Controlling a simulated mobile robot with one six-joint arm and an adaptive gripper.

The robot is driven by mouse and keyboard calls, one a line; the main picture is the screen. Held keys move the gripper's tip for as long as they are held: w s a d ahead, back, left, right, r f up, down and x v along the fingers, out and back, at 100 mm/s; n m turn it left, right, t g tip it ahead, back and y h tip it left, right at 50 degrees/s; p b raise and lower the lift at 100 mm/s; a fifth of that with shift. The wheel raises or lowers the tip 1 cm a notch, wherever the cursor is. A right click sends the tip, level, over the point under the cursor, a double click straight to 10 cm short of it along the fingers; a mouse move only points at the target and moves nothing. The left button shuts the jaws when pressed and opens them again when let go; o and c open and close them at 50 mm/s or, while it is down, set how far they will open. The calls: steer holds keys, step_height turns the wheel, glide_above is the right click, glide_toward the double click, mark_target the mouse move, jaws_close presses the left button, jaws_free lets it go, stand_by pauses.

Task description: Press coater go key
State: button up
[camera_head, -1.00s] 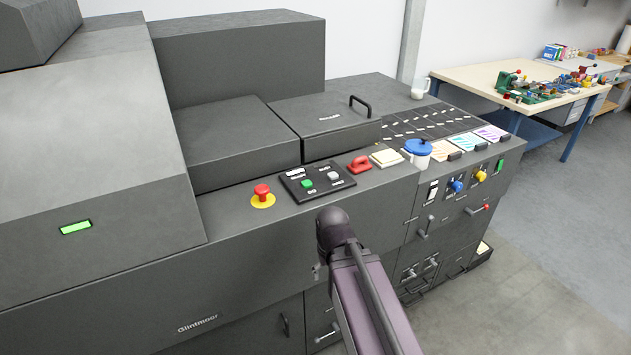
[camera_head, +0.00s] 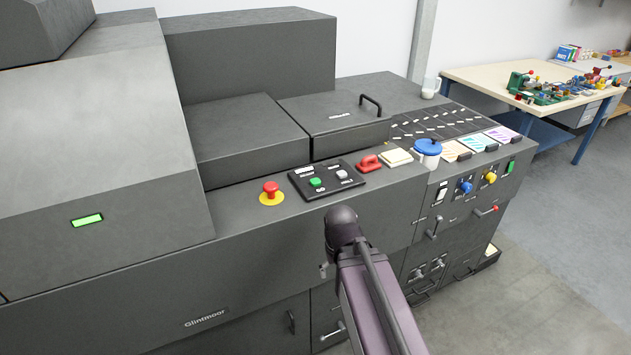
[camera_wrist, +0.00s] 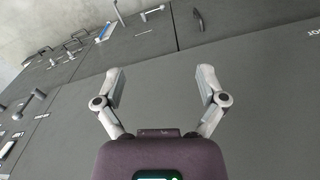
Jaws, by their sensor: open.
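The coater is a large dark grey machine (camera_head: 120,285). On its top ledge is a black key panel (camera_head: 326,192) with a green key (camera_head: 316,183) and a grey-white key (camera_head: 342,175); their labels are too small to read. My arm reaches toward the machine below this panel in the head view, and its front end hides the gripper there. In the wrist view, my gripper (camera_wrist: 160,86) is open and empty, its two fingers wide apart. It faces the machine's dark front, with handles at the upper left. The keys are not in the wrist view.
A red emergency stop knob (camera_head: 271,188) on a yellow disc is left of the panel. A red handle (camera_head: 369,162), a cream pad (camera_head: 396,157) and a blue-lidded pot (camera_head: 427,150) stand to the right. A workbench (camera_head: 500,80) is at the back right.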

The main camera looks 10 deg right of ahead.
jaws_close()
stand_by(1.2)
